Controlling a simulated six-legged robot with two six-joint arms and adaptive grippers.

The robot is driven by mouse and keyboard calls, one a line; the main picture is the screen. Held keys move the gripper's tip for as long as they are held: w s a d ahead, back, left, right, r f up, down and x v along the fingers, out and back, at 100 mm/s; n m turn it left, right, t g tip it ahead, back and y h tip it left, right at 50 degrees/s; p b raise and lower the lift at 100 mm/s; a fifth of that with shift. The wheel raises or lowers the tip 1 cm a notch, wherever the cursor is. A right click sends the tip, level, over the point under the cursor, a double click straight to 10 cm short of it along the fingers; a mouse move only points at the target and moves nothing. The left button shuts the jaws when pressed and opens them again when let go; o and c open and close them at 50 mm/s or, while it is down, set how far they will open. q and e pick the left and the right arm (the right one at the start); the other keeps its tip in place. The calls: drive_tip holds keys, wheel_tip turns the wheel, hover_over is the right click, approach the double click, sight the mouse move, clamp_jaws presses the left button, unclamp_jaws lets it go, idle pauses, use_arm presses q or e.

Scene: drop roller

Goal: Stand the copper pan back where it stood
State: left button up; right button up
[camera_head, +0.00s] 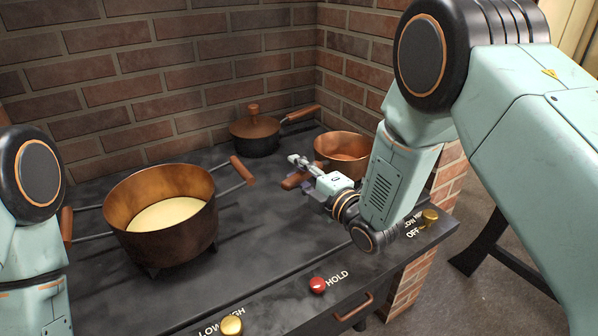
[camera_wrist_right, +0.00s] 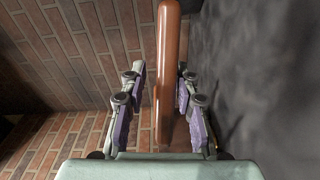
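The copper pan (camera_head: 345,146) sits at the back right of the dark stove top, partly hidden behind my right arm. Its wooden handle (camera_head: 294,180) points toward the front left. My right gripper (camera_head: 304,173) is at this handle. In the right wrist view the brown handle (camera_wrist_right: 168,70) runs between the two purple-padded fingers (camera_wrist_right: 160,105). A gap shows on its left side, and the right finger is very close to it. The fingers look open around the handle. My left gripper is out of view; only part of the left arm shows.
A large pot (camera_head: 160,215) with pale contents stands at the left. A lidded pan (camera_head: 255,133) stands at the back by the brick wall (camera_head: 190,80). A red knob (camera_head: 317,285) and brass knobs (camera_head: 231,325) line the front edge. The middle of the stove top is clear.

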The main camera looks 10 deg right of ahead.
drive_tip(key=shift+o, duration=0.3)
drive_tip(key=shift+r, duration=0.15)
drive_tip(key=shift+r+p, duration=0.4)
drive_tip(key=shift+p, duration=0.1)
drive_tip(key=p+v, duration=0.1)
drive_tip(key=v, duration=1.1)
drive_tip(key=shift+f, duration=0.25)
drive_tip(key=shift+o, duration=0.5)
drive_tip(key=shift+a, duration=0.15)
drive_tip(key=o, duration=1.2)
drive_tip(key=shift+s, duration=0.1)
drive_tip(key=shift+v, duration=5.95)
